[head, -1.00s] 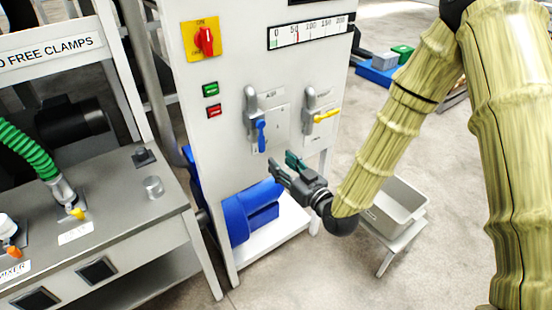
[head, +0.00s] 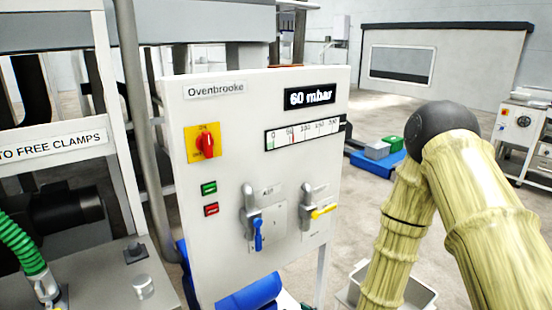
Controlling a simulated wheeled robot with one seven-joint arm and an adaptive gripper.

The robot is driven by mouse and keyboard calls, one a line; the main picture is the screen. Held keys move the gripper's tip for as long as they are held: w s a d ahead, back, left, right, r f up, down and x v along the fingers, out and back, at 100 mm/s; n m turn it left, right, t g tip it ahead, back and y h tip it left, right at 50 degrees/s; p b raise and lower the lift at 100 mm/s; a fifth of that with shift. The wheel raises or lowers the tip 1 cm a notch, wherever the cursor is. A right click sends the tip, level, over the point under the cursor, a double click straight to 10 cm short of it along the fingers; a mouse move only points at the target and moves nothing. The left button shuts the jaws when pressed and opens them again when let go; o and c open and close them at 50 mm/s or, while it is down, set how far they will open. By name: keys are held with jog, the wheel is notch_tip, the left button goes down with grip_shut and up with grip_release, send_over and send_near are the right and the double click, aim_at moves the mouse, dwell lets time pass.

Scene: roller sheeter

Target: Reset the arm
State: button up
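My arm, in a yellow-green sleeve, is at the right of the head view, bent at a dark round elbow joint, with its forearm running down past the bottom edge. My gripper is below the picture and hidden. The white control panel (head: 225,130) stands in the middle. It carries a red rotary switch (head: 207,145) on a yellow plate, a green button (head: 209,188) and a red button (head: 211,209). A blue-handled valve (head: 258,235) points down, and a yellow-handled valve (head: 322,212) lies sideways. The display (head: 309,96) reads 60 mbar.
A grey bench with a green hose (head: 22,240) is at the left. A blue motor (head: 250,294) sits under the panel. A grey bin (head: 420,296) is partly behind my forearm. Blue and green boxes (head: 388,150) lie on the floor behind.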

jog(key=s+d+f+m+g+h, duration=0.25)
jog(key=s+d+f, duration=0.25)
jog(key=s+f, duration=0.3)
jog(key=s+d+f+m+g+h, duration=0.15)
jog(key=s+d+f+g, duration=0.25)
jog(key=s+f, duration=0.45)
jog(key=s+d+f+g+h, duration=0.1)
jog(key=s+d+f+g, duration=0.1)
jog(key=s, duration=0.6)
jog(key=s+d+f+m+g+h, duration=0.1)
jog(key=s+d+f+g+h, duration=0.1)
jog(key=s+d, duration=0.3)
jog(key=s, duration=0.3)
jog(key=shift+d+f+g, duration=0.2)
jog(key=shift+g, duration=0.15)
